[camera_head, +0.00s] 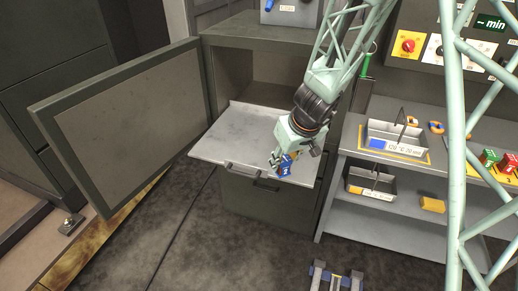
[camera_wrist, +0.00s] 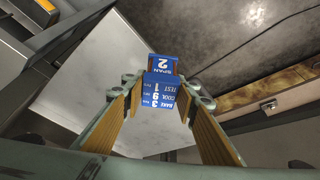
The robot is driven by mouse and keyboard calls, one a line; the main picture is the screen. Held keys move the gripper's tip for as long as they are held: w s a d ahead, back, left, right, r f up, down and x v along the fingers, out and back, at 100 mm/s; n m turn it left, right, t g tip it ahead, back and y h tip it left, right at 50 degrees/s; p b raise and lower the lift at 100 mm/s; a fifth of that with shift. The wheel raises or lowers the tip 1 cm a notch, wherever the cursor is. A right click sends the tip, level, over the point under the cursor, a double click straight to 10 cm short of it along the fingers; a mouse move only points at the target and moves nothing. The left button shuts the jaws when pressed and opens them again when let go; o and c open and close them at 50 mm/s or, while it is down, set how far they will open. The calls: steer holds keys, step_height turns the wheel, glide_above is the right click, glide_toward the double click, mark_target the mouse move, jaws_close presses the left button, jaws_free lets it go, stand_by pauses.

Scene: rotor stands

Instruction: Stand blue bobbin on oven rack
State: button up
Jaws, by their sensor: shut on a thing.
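The blue bobbin (camera_head: 285,168) has white printed labels and is held at the end of my gripper (camera_head: 281,160). In the wrist view the bobbin (camera_wrist: 162,90) sits between the two tan-padded fingers of my gripper (camera_wrist: 161,86), which is shut on it. The oven rack (camera_head: 228,146) is a flat grey plate pulled out of the open oven, with a handle on its front edge. The bobbin is over the rack's front right part. Whether its underside touches the rack cannot be told. The rack (camera_wrist: 105,70) also shows behind the bobbin in the wrist view.
The oven door (camera_head: 130,115) stands wide open at left. A grey shelf bench (camera_head: 385,202) at right holds trays (camera_head: 395,133), and red and green blocks (camera_head: 497,160). A blue and grey stand (camera_head: 335,279) is on the floor in front. Much of the rack is bare.

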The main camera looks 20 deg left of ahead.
steer(key=shift+w, duration=0.1)
steer(key=w+a+p, duration=0.1)
steer(key=w+p, duration=0.1)
steer(key=w+a+p, duration=0.2)
steer(key=w, duration=0.1)
steer(key=w+a+p, duration=0.2)
steer(key=shift+w+a+f, duration=0.25)
steer(key=shift+w+a+f+p, duration=0.15)
steer(key=shift+w+a+p, duration=0.5)
steer(key=shift+w, duration=0.25)
steer(key=shift+w+a+f+p, duration=0.15)
steer(key=shift+w+a+p, duration=0.45)
steer(key=shift+w, duration=0.25)
steer(key=shift+w+a+f+p, duration=0.15)
steer(key=shift+w+a+p, duration=0.5)
steer(key=shift+w, duration=0.25)
steer(key=shift+f, duration=0.1)
steer(key=shift+f+b, duration=0.55)
steer(key=shift+f, duration=1.1)
steer(key=shift+f, duration=0.2)
steer(key=o, duration=1)
